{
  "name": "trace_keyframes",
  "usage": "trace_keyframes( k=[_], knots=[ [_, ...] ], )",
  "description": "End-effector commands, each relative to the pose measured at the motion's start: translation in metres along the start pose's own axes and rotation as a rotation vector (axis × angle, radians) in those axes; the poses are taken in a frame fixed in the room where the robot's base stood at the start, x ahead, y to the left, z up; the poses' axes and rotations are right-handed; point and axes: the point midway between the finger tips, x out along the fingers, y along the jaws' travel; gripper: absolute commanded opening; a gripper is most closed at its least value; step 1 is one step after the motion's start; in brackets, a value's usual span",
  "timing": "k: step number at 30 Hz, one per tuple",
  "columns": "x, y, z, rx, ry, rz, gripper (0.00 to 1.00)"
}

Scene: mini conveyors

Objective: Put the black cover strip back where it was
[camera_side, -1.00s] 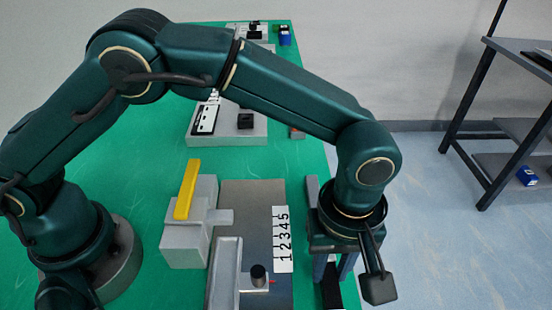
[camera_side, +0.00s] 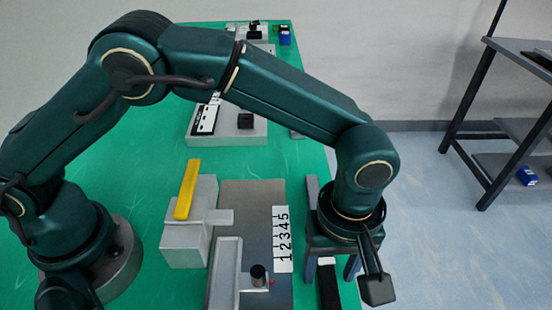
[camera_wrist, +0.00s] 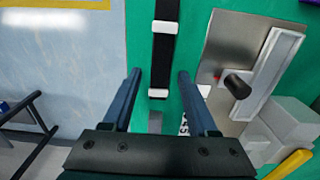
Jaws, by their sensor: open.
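The black cover strip (camera_side: 328,286) lies at the right edge of the green table, beside the metal plate, partly hidden by my gripper in the side view. In the wrist view the strip (camera_wrist: 162,60) runs lengthwise up the picture, with white pieces (camera_wrist: 158,93) across it. My gripper (camera_side: 332,264) points down above the strip. Its fingers stand apart on either side of it, and a gap shows between each finger and the strip in the wrist view (camera_wrist: 158,78). A short grey piece (camera_wrist: 155,122) shows past the strip's near end; a grey bar (camera_side: 312,195) shows behind my gripper.
The metal plate (camera_side: 250,195) with a numbered white scale (camera_side: 282,238), a black knob (camera_side: 258,271) and a grey block with a yellow bar (camera_side: 187,190) stands to the left. Another device (camera_side: 228,130) sits farther back. Beyond the table's right edge is floor.

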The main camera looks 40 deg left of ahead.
Motion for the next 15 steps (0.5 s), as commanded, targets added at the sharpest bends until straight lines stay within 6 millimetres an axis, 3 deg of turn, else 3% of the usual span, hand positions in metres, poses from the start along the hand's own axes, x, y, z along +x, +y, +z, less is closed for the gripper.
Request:
trace_keyframes(
  k=[15],
  knots=[
    [-0.099, 0.001, 0.0, 0.0, 0.0, 0.006, 0.59]
  ],
)
